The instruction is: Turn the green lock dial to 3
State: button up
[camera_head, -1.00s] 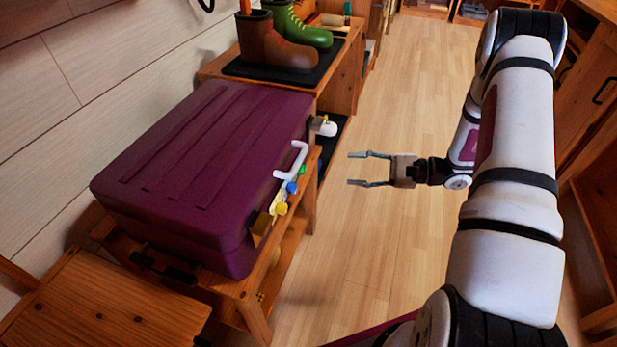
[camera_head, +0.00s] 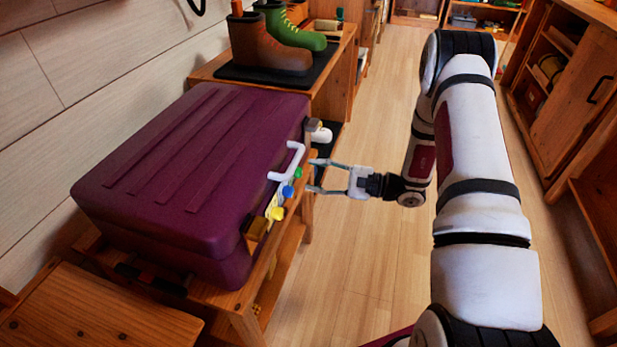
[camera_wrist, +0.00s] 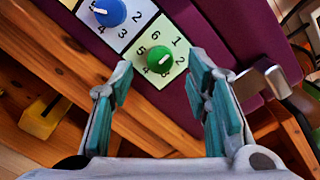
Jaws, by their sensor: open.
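The green dial (camera_wrist: 160,59) is a round knob on a white and pale green plate with printed numbers, on the front of a purple suitcase (camera_head: 195,165). The dial also shows small in the head view (camera_head: 298,172). My gripper (camera_wrist: 160,64) is open and empty, its fingers on either side of the dial in the picture and apart from it. In the head view my gripper (camera_head: 312,176) is just right of the suitcase front.
A blue dial (camera_wrist: 108,12) and a yellow dial (camera_head: 277,213) sit beside the green one. The wooden stand (camera_head: 288,260) is below. The floor to the right is clear.

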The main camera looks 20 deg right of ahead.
aim_at(298, 172)
jog(key=shift+x, duration=1.25)
grip_shut()
jog(key=shift+m, duration=0.3)
jog(key=shift+f+m+t+p, duration=0.1)
jog(key=shift+m+t+p, duration=0.4)
jog(key=shift+m+p, duration=3.6)
jog(key=shift+m+t+p, duration=0.1)
jog(key=shift+m+t, duration=0.4)
jog(key=shift+m, duration=7.6)
